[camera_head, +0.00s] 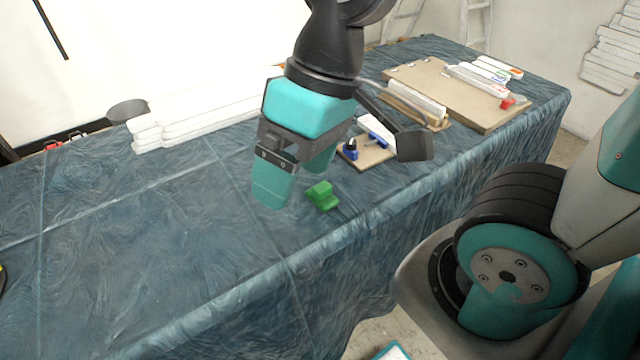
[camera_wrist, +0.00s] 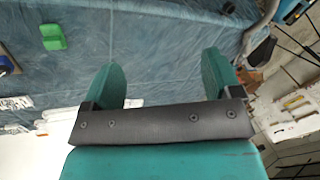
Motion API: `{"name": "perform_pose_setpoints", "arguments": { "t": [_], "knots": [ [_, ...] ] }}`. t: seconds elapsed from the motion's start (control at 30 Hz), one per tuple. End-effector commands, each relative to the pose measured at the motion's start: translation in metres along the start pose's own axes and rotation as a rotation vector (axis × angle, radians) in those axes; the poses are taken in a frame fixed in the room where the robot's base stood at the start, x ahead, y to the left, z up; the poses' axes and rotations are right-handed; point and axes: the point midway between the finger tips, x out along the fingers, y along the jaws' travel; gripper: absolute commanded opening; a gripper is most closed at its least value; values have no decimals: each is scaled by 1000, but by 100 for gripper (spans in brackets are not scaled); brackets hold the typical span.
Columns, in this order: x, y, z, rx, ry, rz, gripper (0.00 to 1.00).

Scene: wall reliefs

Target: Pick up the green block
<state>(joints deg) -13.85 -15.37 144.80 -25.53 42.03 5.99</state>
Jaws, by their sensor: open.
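A small green block (camera_head: 322,196), with a stepped shape, lies on the blue cloth-covered table (camera_head: 150,260) near its front edge. My gripper (camera_head: 295,180) is above the table just left of and behind the block in the head view. Its teal fingers are apart, with nothing between them. In the wrist view the block (camera_wrist: 53,36) is at the upper left, outside the space between the fingertips of my gripper (camera_wrist: 162,78). The block and the fingers look apart.
A small board with a blue object (camera_head: 350,150) lies behind the block. A larger board (camera_head: 440,85) with white boxes and a red block (camera_head: 507,104) is at the back right. White slabs (camera_head: 190,120) are stacked at the back left. The front left of the table is clear.

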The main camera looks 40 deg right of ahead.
Motion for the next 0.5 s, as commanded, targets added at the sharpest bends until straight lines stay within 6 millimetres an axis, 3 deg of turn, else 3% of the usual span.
{"name": "perform_pose_setpoints", "arguments": {
  "t": [0.07, 0.23, 0.4, 0.5],
  "knots": [
    [13, 28, -17, 221, -4, 39, 100],
    [40, 117, -57, 918, 26, 169, 100],
    [61, 200, -74, 1535, 103, 284, 100],
    [68, 232, -77, 1769, 146, 328, 100]
  ]
}}
